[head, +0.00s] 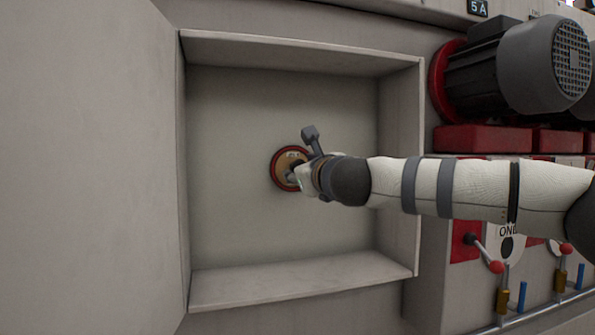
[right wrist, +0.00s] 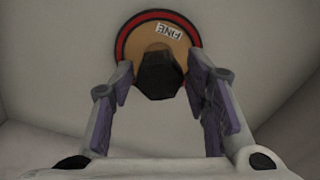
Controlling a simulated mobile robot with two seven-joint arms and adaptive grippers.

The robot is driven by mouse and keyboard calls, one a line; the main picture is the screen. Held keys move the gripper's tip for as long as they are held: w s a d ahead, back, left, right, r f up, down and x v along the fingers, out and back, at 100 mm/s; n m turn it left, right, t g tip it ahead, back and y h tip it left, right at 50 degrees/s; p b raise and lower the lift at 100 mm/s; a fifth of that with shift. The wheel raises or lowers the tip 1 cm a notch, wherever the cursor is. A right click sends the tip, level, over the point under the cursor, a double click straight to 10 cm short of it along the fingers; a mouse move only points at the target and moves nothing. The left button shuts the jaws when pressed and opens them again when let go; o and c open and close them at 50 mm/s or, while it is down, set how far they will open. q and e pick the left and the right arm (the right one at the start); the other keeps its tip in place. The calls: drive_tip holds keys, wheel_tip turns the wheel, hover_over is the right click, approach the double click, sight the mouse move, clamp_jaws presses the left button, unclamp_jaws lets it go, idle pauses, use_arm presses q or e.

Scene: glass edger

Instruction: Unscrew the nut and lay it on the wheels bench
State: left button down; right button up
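The nut (right wrist: 160,75) is a dark hexagonal piece at the middle of a tan wheel with a red rim (right wrist: 126,45) and a label reading "FINE". The wheel (head: 276,169) is mounted on the back wall of an open recess in the head view, where my gripper hides the nut. My right gripper (right wrist: 163,85) is open, with its purple-padded fingers on both sides of the nut. Gaps seem to show between the fingers and the nut, and I cannot tell whether either finger touches it. My left gripper is not in view. The wheels bench is not identifiable here.
The recess (head: 300,285) has side walls and a floor ledge around my right arm. An open door panel (head: 85,170) stands at left. A motor (head: 520,70) and red-knobbed levers (head: 495,266) are at right. The recess's lower left is clear.

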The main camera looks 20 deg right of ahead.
drive_tip(key=c, duration=0.7)
drive_tip(key=n+p, duration=0.1)
drive_tip(key=n, duration=0.3)
drive_tip(key=r+n+p, duration=0.1)
drive_tip(key=n+p, duration=0.1)
drive_tip(key=n, duration=0.2)
drive_tip(key=n+p, duration=0.2)
drive_tip(key=n, duration=0.2)
drive_tip(key=shift+s+r+n, duration=0.2)
drive_tip(key=shift+s+n, duration=0.05)
drive_tip(key=shift+n, duration=0.05)
drive_tip(key=shift+c, duration=0.2)
drive_tip(key=n+p, duration=0.1)
drive_tip(key=n, duration=0.8)
drive_tip(key=shift+a+r+n, duration=0.1)
drive_tip(key=shift+n, duration=0.3)
drive_tip(key=n, duration=0.1)
drive_tip(key=f+n, duration=0.1)
drive_tip(key=n, duration=0.1)
drive_tip(key=shift+w+n, duration=0.15)
drive_tip(key=shift+n, duration=0.95)
drive_tip(key=o, duration=1.1)
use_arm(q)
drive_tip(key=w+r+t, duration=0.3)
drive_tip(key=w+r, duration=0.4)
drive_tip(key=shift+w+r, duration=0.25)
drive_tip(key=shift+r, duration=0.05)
use_arm(e)
drive_tip(key=shift+o, duration=0.2)
drive_tip(key=shift+f, duration=0.15)
